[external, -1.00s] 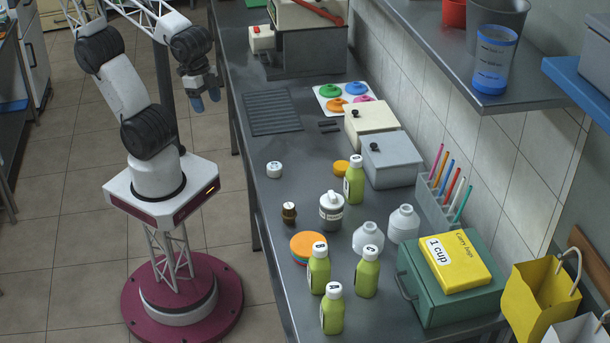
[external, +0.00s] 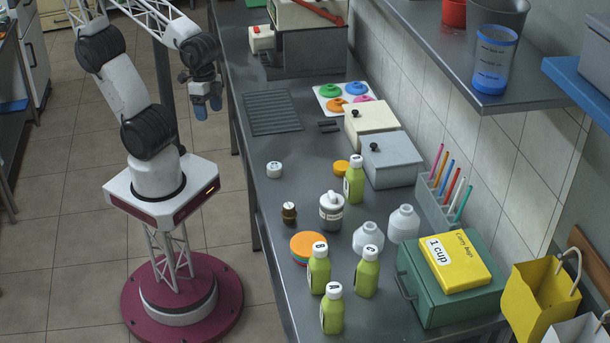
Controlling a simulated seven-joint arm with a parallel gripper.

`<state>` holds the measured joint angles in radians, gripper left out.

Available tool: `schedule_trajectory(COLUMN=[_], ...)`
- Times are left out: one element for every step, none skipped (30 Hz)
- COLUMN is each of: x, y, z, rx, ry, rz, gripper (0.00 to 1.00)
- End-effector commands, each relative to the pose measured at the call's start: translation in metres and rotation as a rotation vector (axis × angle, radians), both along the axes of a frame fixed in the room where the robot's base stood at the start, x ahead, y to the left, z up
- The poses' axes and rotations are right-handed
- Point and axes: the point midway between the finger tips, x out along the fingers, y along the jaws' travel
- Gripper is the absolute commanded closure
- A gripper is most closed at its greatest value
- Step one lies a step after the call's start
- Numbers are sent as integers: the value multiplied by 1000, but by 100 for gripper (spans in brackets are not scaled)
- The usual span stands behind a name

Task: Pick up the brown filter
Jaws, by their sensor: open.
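A small brown cylindrical item (external: 289,213), which looks like the brown filter, stands upright on the grey metal counter (external: 262,235) near its left edge. It is left of a white-capped grey bottle (external: 331,210). My gripper (external: 208,108), with blue fingertips pointing down, hangs in the air left of the counter. It is open and empty, well apart from the brown item, which is further right and nearer the camera.
A white-capped jar (external: 274,170) stands behind the brown item. Orange discs (external: 309,245) and several green bottles (external: 319,269) stand in front. Grey and cream boxes (external: 389,160) line the wall. A shelf (external: 475,75) overhangs the right side.

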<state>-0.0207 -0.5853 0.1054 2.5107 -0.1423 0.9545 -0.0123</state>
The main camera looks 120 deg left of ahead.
Motion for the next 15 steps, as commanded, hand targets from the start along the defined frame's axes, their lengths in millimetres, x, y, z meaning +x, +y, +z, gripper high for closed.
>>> schedule_trajectory(x=[5, 8, 13, 17, 21, 26, 30, 34, 40, 44, 48, 54, 59, 64, 70], y=[-2, -4, -6, -8, -10, -13, -15, -17, -19, -21, -22, -23, -25, -26, -27], z=[-7, -11, -16, -20, -24, -30, -34, -38, -44, -47, -51, -57, -60, -65, -70], rx=[-35, -61, -96, -124, -153, -191, -221, -250, -290, -319, -348, -386, -414, -442, -480], ry=[26, 43, 65, 82, 100, 123, 143, 161, 185, 203, 220, 244, 261, 279, 301], rz=[34, 57, 92, 120, 149, 187, 218, 249, 290, 321, 352, 396, 427, 459, 502], gripper=[31, 31, 31, 31, 31, 31, 31, 31, 31, 31, 31, 31, 31, 31, 31])
